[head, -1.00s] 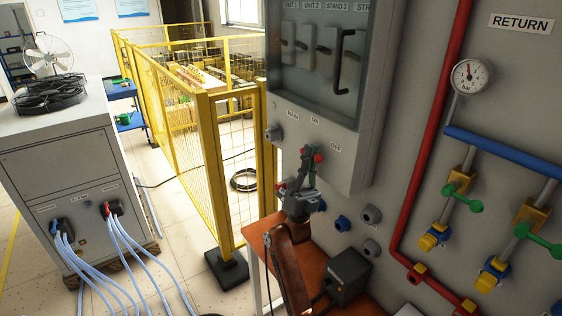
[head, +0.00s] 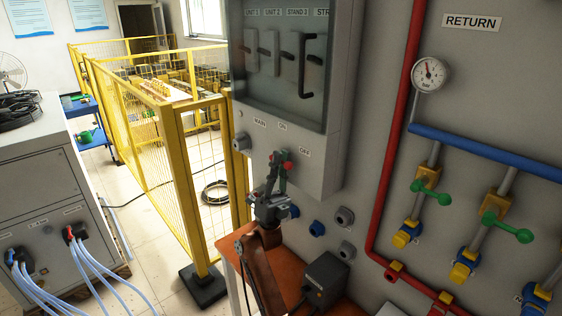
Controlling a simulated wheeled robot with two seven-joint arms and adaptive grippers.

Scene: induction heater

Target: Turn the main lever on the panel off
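The panel (head: 338,120) is a grey cabinet with a dark window, standing right of centre in the head view. Labels MAIN, ON and OFF (head: 304,152) are on its lower face. My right gripper (head: 278,158) is in front of this lower face, just below the ON label and left of OFF, fingers pointing up. Red parts show at its fingers; I cannot tell whether they belong to the gripper or to the main lever. The lever is not clearly visible, and contact cannot be made out. My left gripper is out of view.
A brown table (head: 228,243) with a dark box (head: 325,279) is below the panel. A yellow fence (head: 176,190) stands to the left. Red and blue pipes (head: 480,148) with green-handled valves run on the right wall. A grey cabinet (head: 45,195) with cables is at far left.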

